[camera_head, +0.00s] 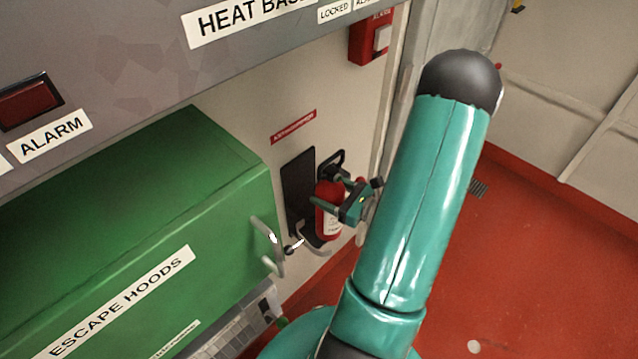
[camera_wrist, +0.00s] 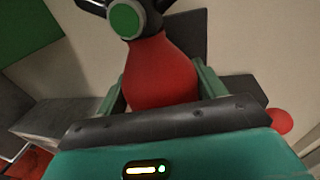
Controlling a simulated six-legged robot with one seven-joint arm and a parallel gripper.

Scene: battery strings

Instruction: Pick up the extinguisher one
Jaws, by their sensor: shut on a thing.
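The red extinguisher (camera_head: 328,212) is upright at the wall in the head view, in front of a dark backing plate (camera_head: 298,190). My gripper (camera_head: 338,203) is at its upper body, shut on it from the right side. In the wrist view the red body (camera_wrist: 160,75) sits between my two green fingers (camera_wrist: 160,92), with a round green cap and black valve parts above it. Its lower part is hidden in the wrist view by my gripper's body. I cannot tell whether it still touches its bracket.
A green escape hoods box (camera_head: 130,230) with a metal handle (camera_head: 268,245) stands close on the left. A grey panel with an alarm label (camera_head: 50,137) overhangs above. A red alarm box (camera_head: 370,38) is on the wall. Red floor (camera_head: 520,250) is open on the right.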

